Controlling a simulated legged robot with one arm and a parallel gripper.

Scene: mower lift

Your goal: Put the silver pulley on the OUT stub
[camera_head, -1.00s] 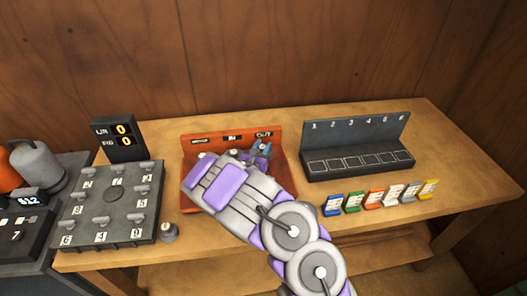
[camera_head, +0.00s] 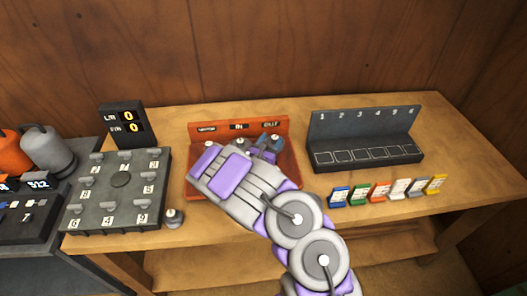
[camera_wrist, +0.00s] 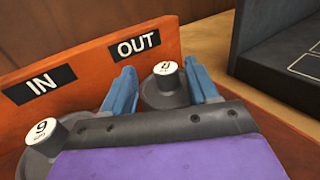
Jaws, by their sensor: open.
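The orange-red rack (camera_head: 290,130) stands on the bench with IN and OUT labels on its back wall. In the wrist view, a grey pulley with a white cap (camera_wrist: 165,88) sits in front of the OUT label (camera_wrist: 138,46). The blue fingers of my gripper (camera_wrist: 162,75) stand open on either side of it; I cannot see clear contact. The stub below is hidden. Another grey pulley with a white cap marked 9 (camera_wrist: 45,137) sits in front of the IN label (camera_wrist: 40,85). In the head view, my gripper (camera_head: 268,148) is over the rack's right part.
A small grey capped piece (camera_head: 175,219) stands beside the numbered peg board (camera_head: 120,180). A display (camera_head: 127,125) shows two zeros. A dark six-slot rack (camera_head: 365,140) stands right of the orange-red one, with several coloured cards (camera_head: 380,191) in front of it.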

